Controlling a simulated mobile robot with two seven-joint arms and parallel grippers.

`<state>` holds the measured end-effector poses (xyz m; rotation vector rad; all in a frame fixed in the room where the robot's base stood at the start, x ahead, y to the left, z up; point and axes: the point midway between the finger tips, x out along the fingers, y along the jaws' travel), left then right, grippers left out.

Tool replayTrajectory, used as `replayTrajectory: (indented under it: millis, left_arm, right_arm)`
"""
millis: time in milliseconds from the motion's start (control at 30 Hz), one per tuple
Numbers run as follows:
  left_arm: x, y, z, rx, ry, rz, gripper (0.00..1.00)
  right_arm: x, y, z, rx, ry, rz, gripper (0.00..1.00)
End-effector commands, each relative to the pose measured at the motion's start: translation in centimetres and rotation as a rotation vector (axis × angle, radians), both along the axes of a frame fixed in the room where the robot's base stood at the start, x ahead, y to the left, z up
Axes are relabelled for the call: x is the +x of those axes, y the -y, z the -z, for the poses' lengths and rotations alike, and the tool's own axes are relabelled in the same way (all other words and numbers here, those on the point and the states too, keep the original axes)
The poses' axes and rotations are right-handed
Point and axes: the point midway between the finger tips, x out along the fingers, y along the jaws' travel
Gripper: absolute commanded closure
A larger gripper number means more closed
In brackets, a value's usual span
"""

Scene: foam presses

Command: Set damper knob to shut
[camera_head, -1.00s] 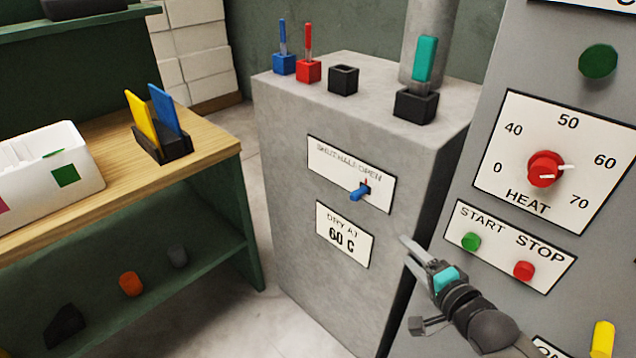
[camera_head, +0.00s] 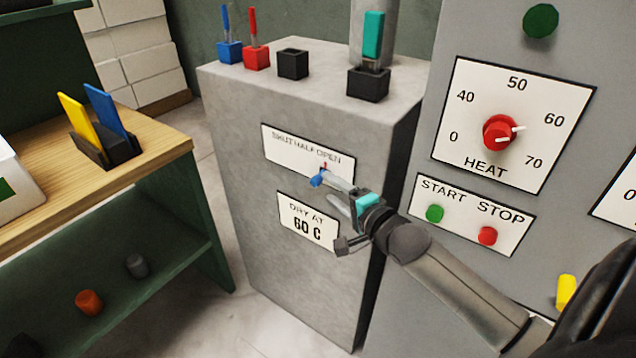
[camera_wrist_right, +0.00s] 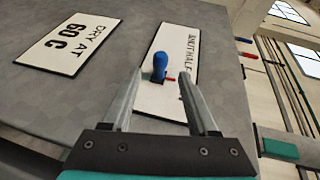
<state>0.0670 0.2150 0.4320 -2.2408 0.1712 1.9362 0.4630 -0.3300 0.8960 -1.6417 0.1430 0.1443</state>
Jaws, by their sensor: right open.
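The damper knob (camera_head: 317,179) is a small blue lever on a white plate (camera_head: 283,148) lettered SHUT, HALF, OPEN, on the front of the grey cabinet. A small red mark shows beside it, near the OPEN end of the plate. My right gripper (camera_head: 336,190) is at the plate, close to the knob. In the right wrist view the blue knob (camera_wrist_right: 160,66) stands between the lines of the two open fingers (camera_wrist_right: 158,95), beyond or near their tips. Whether a finger touches it I cannot tell. My left gripper is not in view.
A DRY AT 60 C sign (camera_head: 307,222) is below the plate. The grey panel at right holds a red HEAT dial (camera_head: 499,133), a green START button (camera_head: 435,213) and a red STOP button (camera_head: 487,235). A wooden bench (camera_head: 160,146) stands left.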

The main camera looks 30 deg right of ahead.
Motion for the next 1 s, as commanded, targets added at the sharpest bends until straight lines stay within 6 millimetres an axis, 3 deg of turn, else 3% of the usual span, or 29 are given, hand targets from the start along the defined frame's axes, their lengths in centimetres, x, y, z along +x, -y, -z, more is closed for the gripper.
replayTrajectory:
  millis: [300, 500, 933, 1000]
  left_arm:
    - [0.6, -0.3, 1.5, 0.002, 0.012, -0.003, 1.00]
    - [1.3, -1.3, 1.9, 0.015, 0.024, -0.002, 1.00]
    - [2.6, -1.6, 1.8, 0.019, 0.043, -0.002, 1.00]
    - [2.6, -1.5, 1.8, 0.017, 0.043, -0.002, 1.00]
  right_arm:
    - [4.1, 0.1, 0.8, -0.003, 0.002, 0.001, 0.41]
    - [5.7, 0.0, 1.1, 0.000, 0.001, 0.000, 0.41]
    - [6.3, 0.1, 1.1, 0.000, -0.001, 0.000, 0.41]
    - [6.3, 0.1, 1.1, 0.000, -0.001, 0.000, 0.46]
